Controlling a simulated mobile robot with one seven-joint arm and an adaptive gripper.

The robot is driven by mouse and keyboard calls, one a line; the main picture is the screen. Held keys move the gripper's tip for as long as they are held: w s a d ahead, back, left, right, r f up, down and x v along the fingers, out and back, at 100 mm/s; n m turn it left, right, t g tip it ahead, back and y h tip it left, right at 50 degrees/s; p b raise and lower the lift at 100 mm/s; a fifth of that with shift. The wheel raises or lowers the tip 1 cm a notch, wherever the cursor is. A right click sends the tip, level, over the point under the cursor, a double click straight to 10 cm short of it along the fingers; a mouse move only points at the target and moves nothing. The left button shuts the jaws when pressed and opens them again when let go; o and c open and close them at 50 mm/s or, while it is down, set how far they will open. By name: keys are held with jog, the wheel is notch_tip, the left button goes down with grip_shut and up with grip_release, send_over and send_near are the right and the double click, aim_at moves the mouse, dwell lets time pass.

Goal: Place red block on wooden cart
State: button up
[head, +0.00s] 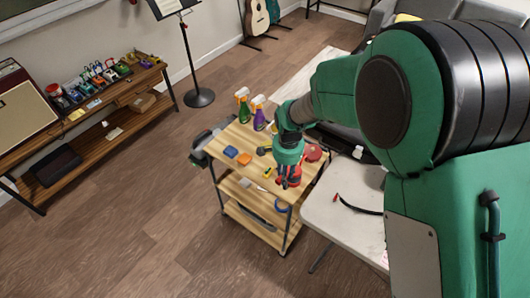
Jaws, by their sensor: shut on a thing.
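The wooden cart (226,150) stands in the middle of the head view, with a light wood top and lower shelves. My gripper (288,181) points down over the front right part of the cart's top. It is shut on a small red thing, which looks like the red block (294,174). The block is partly hidden by the fingers. I cannot tell whether it touches the cart's top.
On the cart top are a blue block (230,151), an orange block (244,159), spray bottles (259,113) at the back, and a round red object (313,153) at right. A pale table (345,205) adjoins on the right. A wooden workbench (95,115) stands at left. Open floor lies between.

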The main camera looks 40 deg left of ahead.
jog(key=s+a+n, duration=0.1)
jog(key=s+a, duration=0.3)
notch_tip(320, 180, down, 9)
jog(key=shift+s+d+r, duration=0.15)
jog(key=shift+d+r, duration=0.05)
jog(key=b, duration=0.3)
send_over(260, 170)
jog(key=shift+f, duration=0.75)
jog(key=shift+f, duration=1.75)
jog(key=shift+d+f+b, duration=0.1)
jog(key=shift+b, duration=0.2)
